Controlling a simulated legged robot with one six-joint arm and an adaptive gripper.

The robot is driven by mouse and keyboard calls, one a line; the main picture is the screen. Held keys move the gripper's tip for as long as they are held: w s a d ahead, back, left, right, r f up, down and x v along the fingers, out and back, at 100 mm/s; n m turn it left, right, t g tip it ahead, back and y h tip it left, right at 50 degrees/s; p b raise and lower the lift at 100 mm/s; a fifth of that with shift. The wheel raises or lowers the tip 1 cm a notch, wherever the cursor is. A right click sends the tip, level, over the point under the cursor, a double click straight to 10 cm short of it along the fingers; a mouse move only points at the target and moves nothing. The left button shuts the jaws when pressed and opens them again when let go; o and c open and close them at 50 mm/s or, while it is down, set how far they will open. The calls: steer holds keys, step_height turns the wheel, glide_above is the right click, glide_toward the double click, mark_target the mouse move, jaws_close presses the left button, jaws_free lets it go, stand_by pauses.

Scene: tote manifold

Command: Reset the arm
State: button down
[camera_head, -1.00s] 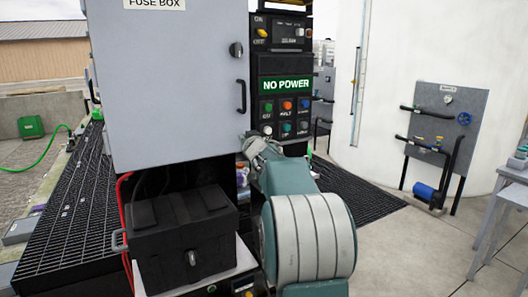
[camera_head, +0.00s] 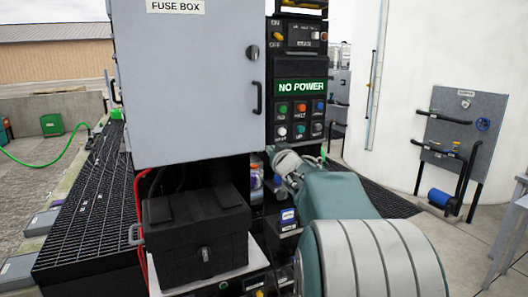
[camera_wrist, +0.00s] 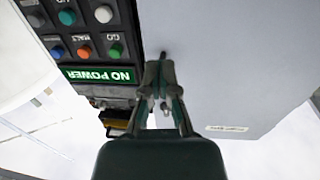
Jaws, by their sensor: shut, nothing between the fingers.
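My arm shows in the head view at the lower right, in front of the control panel, with its wrist end near the foot of the fuse box. My gripper (camera_wrist: 162,90) shows in the wrist view, shut with nothing between its fingers. In that view it is seen against the grey fuse box door, beside the control panel, and I cannot tell whether it touches anything.
The grey fuse box (camera_head: 190,90) is closed. The control panel (camera_head: 300,150) beside it reads "NO POWER" above several coloured buttons. A black case (camera_head: 195,235) stands below the fuse box. A wall board with pipes (camera_head: 455,130) stands at the right. Open concrete lies at the right.

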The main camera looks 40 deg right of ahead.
steer(key=s+a+f+g+y, duration=0.1)
steer(key=s+a+f+g, duration=0.3)
steer(key=a, duration=0.6)
steer(key=s+a+f+g, duration=0.2)
steer(key=s+a, duration=0.5)
steer(key=a, duration=0.2)
steer(key=s+a+f+n+g+y, duration=0.2)
steer(key=s+a+f, duration=0.4)
steer(key=s+a, duration=0.1)
steer(key=s+a+f+n+g+y, duration=0.2)
steer(key=s+a+f, duration=0.3)
steer(key=s, duration=0.5)
steer(key=a+g+y, duration=0.1)
steer(key=a, duration=0.1)
steer(key=shift+s+a+f, duration=0.15)
steer(key=shift+a+f, duration=0.25)
